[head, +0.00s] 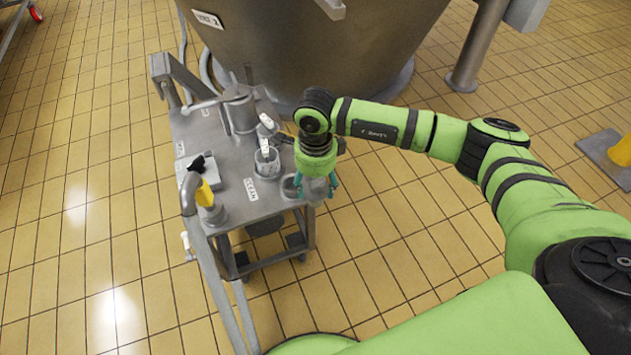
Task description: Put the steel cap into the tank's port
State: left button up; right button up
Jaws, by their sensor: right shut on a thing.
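My right gripper (316,184) points down over the right front edge of a steel trolley (245,205). Its teal fingers are closed around a grey metal piece, which looks like the steel cap (317,190); the wrist and fingers hide part of it. Just left of the fingers, a round steel rim (289,187) shows on the trolley top, partly covered by the gripper. I cannot tell whether the held piece touches it. A large steel tank (310,50) stands behind the trolley. I cannot make out its port for certain. My left gripper is not in view.
The trolley carries a lidded steel pot (239,108), a steel cup (267,161) with white-handled tools and a yellow-handled item (204,194). A grey post (478,45) stands at right.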

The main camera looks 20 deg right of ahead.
jog(key=shift+r+p, duration=0.65)
jog(key=shift+r, duration=0.45)
jog(key=shift+r+p, duration=1.3)
jog(key=shift+r, duration=0.9)
